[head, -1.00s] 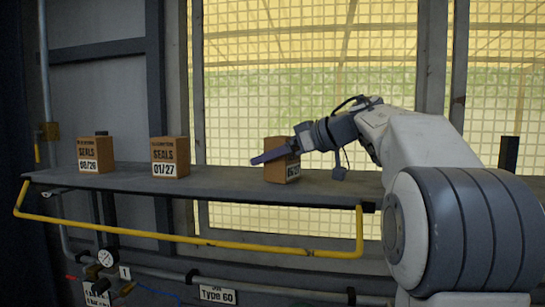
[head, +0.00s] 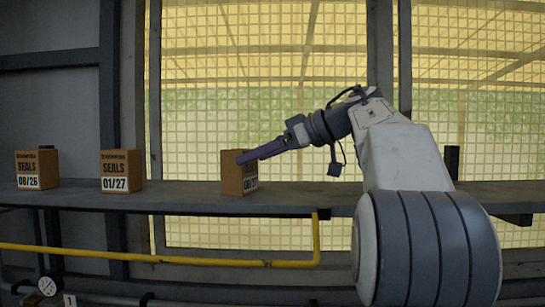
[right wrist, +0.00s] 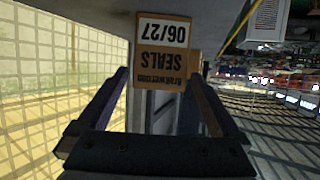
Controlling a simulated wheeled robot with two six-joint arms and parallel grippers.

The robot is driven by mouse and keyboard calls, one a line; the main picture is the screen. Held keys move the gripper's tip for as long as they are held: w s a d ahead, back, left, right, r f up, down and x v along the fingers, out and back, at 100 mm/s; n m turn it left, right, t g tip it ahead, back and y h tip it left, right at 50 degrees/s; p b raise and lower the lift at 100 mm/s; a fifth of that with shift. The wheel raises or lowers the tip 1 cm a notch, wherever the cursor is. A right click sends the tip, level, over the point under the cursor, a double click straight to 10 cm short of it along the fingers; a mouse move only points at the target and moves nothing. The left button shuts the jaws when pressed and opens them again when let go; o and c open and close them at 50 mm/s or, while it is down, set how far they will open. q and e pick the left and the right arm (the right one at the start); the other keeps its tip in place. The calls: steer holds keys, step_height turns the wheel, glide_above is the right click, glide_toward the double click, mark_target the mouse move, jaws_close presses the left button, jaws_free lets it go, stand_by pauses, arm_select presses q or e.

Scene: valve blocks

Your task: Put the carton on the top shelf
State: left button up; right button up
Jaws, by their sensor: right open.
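A brown carton (head: 232,172) stands upright on the grey shelf (head: 330,196). In the right wrist view the same carton (right wrist: 164,58) appears upside down, with SEALS and 06/27 on its label. My right gripper (head: 241,160) is at this carton, one finger crossing the upper part of its side. In the right wrist view my right gripper (right wrist: 165,80) is open, its fingers spread on either side of the carton. I cannot tell whether they touch it. My left gripper is not in view. No other shelf shows in the head view.
Two more SEALS cartons stand on the shelf to the left, one marked 08/26 (head: 37,170) and one 01/27 (head: 121,171). A small dark block (head: 452,163) stands at the right. A yellow rail (head: 150,257) runs below the shelf front. A mesh wall (head: 230,90) rises behind.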

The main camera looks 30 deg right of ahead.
steer(key=shift+v, duration=1.85)
